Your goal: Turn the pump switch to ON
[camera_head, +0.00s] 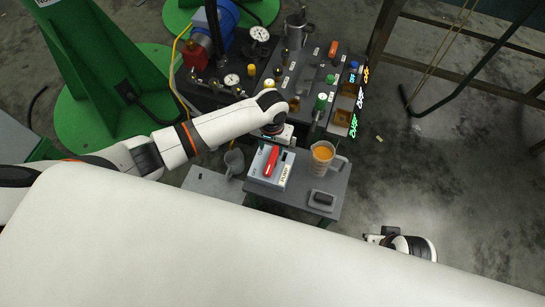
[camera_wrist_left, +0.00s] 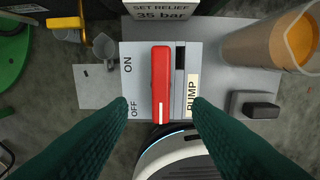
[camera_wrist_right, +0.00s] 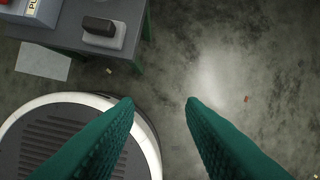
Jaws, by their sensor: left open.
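The pump switch is a red handle (camera_wrist_left: 161,78) on a pale box (camera_wrist_left: 138,52) marked ON, OFF and PUMP. In the left wrist view the handle stands upright in the picture, with its white-lined end low, near the OFF label. In the head view the red handle (camera_head: 271,161) shows on the box on the grey stand. My left gripper (camera_head: 277,136) is at the box; its fingertips (camera_wrist_left: 160,104) lie either side of the handle's lower part, apart from it, open. My right gripper (camera_head: 374,238) is open and empty, away from the box.
A jug of orange liquid (camera_head: 322,156) and a small dark rocker switch (camera_head: 322,198) share the stand with the box. A grey cup (camera_head: 234,161) is to the left. Behind is a bench with gauges (camera_head: 260,35) and valves.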

